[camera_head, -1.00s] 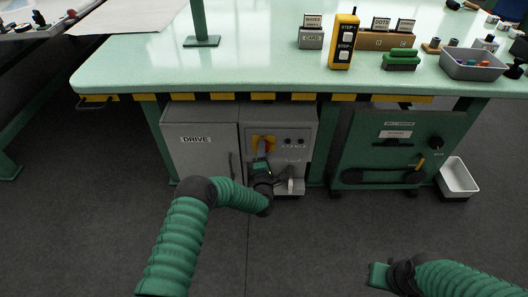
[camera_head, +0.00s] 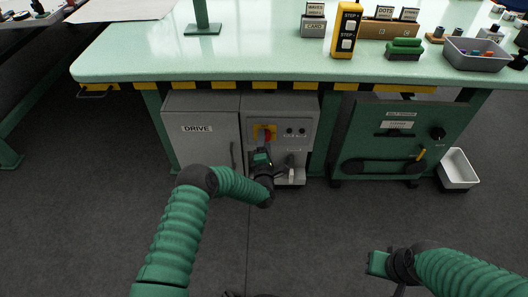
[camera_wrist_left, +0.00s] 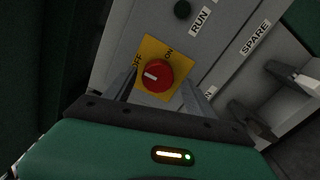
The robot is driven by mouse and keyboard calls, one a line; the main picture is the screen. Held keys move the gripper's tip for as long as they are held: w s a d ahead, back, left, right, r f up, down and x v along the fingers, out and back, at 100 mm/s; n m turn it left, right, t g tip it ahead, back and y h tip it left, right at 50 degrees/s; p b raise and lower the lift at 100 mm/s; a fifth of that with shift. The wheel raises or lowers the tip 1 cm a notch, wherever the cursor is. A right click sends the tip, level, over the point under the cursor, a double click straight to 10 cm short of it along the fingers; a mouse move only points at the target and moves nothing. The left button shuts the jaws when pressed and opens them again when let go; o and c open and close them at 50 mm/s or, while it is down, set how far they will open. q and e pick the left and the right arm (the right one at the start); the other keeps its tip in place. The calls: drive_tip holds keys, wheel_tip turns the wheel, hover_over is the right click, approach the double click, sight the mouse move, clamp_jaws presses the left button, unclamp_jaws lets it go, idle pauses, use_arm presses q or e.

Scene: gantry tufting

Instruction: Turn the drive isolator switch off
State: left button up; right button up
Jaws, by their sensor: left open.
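The drive isolator switch (camera_head: 267,133) is a red rotary knob on a yellow plate, on the grey panel right of the DRIVE door. In the left wrist view the red knob (camera_wrist_left: 153,76) shows whole, with OFF printed at its upper left and ON at its upper right. A white mark lies across its left part. My left gripper (camera_head: 263,156) is just below and in front of the switch. Its open fingers (camera_wrist_left: 160,92) lie either side of the knob's lower part in the picture; contact cannot be told. My right gripper (camera_head: 376,263) is low at the right, away from the panel; its jaws are unclear.
The grey DRIVE cabinet (camera_head: 199,143) sits under the green table (camera_head: 240,60), whose striped edge overhangs the panel. RUN (camera_wrist_left: 200,20) and SPARE (camera_wrist_left: 256,37) labels are near the switch. A green machine (camera_head: 400,142) and white bin (camera_head: 458,170) stand right. The floor in front is open.

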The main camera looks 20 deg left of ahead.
use_arm(q)
drive_tip(key=p+v, duration=0.6)
drive_tip(key=v, duration=1)
drive_tip(key=shift+s, duration=0.15)
